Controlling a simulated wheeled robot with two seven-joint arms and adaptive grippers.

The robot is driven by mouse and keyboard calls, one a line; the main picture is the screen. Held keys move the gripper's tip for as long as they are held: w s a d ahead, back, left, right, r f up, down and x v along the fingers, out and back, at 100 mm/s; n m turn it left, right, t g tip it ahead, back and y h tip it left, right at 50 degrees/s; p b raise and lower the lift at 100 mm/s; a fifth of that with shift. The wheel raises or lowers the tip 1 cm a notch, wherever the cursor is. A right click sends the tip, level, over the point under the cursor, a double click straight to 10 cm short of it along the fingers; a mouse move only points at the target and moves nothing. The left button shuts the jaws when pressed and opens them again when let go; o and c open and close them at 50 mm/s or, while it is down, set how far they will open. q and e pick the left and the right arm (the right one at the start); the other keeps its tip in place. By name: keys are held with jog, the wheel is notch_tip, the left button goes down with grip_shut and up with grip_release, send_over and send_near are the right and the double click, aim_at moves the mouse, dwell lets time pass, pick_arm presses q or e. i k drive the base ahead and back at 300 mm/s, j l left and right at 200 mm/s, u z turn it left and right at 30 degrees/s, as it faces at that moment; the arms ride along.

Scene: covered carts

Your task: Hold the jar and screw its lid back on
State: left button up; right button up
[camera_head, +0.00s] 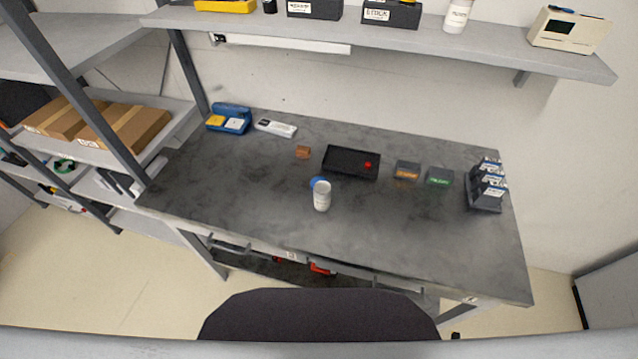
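A small white jar (321,199) stands upright near the middle of the grey table, towards its front edge. Its top looks pale and open, with no lid on it. A blue round lid (316,182) lies on the table just behind the jar, partly hidden by it. I cannot tell whether the two touch. Neither of my grippers is in view.
Behind the jar is a black tray (340,171) with a small red object (368,165). A brown block (302,152) lies left of it, two small boxes (406,170) and a dark rack (486,188) right. The table (240,200) is clear left of the jar.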

aim_at(322, 202)
jog(key=j, duration=1.7)
